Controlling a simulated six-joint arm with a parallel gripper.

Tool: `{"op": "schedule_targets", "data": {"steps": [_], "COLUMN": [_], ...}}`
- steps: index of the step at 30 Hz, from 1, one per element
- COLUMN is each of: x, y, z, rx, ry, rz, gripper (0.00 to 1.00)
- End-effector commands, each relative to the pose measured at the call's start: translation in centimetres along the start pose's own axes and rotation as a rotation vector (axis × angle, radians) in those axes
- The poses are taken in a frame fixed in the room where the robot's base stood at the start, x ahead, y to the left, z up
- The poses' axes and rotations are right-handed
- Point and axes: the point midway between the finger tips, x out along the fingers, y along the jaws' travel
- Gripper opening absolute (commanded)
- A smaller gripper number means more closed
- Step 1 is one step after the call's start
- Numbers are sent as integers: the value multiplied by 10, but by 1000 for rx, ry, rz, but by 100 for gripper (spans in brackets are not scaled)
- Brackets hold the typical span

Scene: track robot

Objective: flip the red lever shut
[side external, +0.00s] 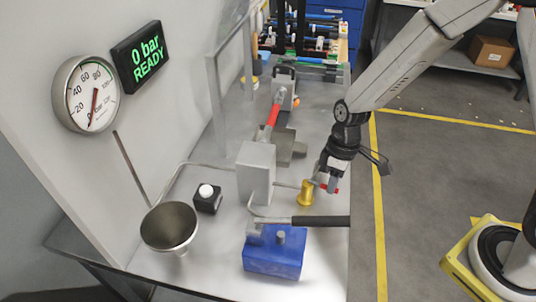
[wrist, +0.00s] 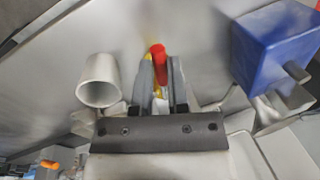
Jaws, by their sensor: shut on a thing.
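My gripper (side external: 328,182) is low over the right edge of the bench, beside a brass valve body (side external: 306,193). The red lever (side external: 331,188) shows at its fingertips. In the wrist view the red lever (wrist: 158,54) stands out between the two fingers of my gripper (wrist: 160,72), which are shut on it. A bit of yellow brass shows between and below the fingers there. The fingers hide part of the lever and its joint to the valve.
A grey block (side external: 256,173) stands left of the valve. A blue pump box (side external: 272,258) with a black-handled bar lies in front; the blue box also shows in the wrist view (wrist: 268,42). A gauge (side external: 86,94) and a display (side external: 143,56) reading "0 bar READY" are on the wall.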

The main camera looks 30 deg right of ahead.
Motion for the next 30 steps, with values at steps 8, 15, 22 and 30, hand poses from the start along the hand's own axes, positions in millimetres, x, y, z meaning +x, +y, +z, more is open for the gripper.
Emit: {"op": "schedule_targets", "data": {"steps": [8, 15, 22, 30], "x": [-2, -4, -4, -4], "y": [8, 14, 15, 15], "z": [-3, -4, -5, -4], "rx": [-136, -255, -261, -259], "ry": [-25, -48, -48, -49], "rz": [0, 1, 2, 1], "gripper": [0, 0, 0, 55]}}
